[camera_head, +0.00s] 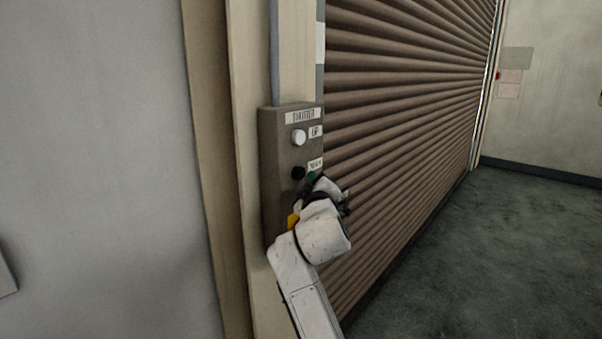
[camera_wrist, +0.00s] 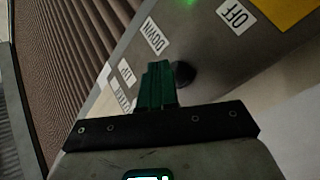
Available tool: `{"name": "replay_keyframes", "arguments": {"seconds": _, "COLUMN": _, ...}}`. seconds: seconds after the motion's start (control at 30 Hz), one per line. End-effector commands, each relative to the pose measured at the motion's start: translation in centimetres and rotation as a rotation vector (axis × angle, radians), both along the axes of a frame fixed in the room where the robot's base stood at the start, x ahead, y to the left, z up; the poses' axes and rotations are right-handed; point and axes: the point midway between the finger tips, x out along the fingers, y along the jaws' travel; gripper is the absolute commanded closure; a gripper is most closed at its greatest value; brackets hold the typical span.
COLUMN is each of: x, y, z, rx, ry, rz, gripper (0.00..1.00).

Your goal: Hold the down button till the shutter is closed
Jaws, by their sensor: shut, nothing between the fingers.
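The grey-brown control box (camera_head: 284,120) is mounted on the frame left of the shutter. It carries a white button (camera_head: 299,138) labelled UP and, below it, a black down button (camera_head: 298,172). My gripper (camera_head: 314,177) is at the down button's lower right. In the wrist view, the green fingers (camera_wrist: 157,84) are shut with nothing between them, and the black button (camera_wrist: 184,72) shows right beside their tips; I cannot tell whether they press it. The DOWN label (camera_wrist: 153,36) is near. The brown slatted shutter (camera_head: 400,90) seems to reach the floor.
An OFF label (camera_wrist: 233,13), a yellow panel (camera_wrist: 288,8) and a green light (camera_wrist: 190,2) show on the box in the wrist view. A grey wall (camera_head: 90,150) stands at left. The dark green floor (camera_head: 500,250) at right is clear.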

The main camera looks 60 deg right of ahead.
Motion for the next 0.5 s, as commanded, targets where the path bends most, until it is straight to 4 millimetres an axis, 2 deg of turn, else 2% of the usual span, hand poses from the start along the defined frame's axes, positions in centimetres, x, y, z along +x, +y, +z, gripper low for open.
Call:
{"name": "replay_keyframes", "arguments": {"seconds": 0.27, "x": -0.1, "y": 0.0, "z": 0.0, "rx": 0.000, "ry": 0.000, "rz": 0.000, "gripper": 1.00}}
{"name": "replay_keyframes", "arguments": {"seconds": 0.5, "x": -1.9, "y": 0.4, "z": 0.1, "rx": 0.001, "ry": 0.001, "rz": 0.000, "gripper": 1.00}}
